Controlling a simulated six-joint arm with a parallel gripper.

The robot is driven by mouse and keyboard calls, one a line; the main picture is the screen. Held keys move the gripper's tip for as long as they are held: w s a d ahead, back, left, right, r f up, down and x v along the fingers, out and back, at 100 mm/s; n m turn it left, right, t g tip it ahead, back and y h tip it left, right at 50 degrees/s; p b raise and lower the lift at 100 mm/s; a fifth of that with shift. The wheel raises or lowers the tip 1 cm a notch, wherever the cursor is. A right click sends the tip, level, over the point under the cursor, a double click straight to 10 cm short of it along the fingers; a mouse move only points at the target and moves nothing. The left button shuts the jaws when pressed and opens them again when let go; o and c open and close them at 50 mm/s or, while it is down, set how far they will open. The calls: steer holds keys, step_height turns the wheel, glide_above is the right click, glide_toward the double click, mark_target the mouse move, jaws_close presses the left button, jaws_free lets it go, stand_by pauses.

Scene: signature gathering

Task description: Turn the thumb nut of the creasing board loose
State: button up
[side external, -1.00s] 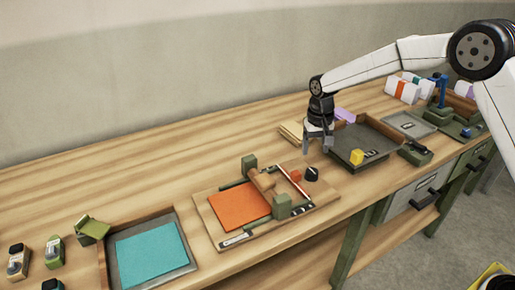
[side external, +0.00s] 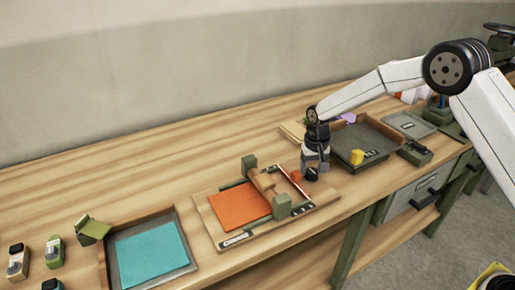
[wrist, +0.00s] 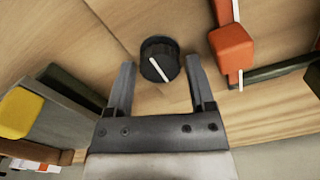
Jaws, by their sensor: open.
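The thumb nut (wrist: 158,60) is a round black knob with a white line across its top, seen in the wrist view. My gripper (wrist: 160,63) is open and points down, with one finger on each side of the knob. Gaps show between the knob and both fingers. In the side view my gripper (side external: 314,170) largely hides the knob.
A red block (wrist: 231,47) on a rail sits close beside one finger. A dark tray (side external: 350,150) with a yellow block (side external: 357,157) stands to the right. A tray with a teal sheet (side external: 150,256) is at the left. Bare bench lies behind the board.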

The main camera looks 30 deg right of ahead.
jaws_close()
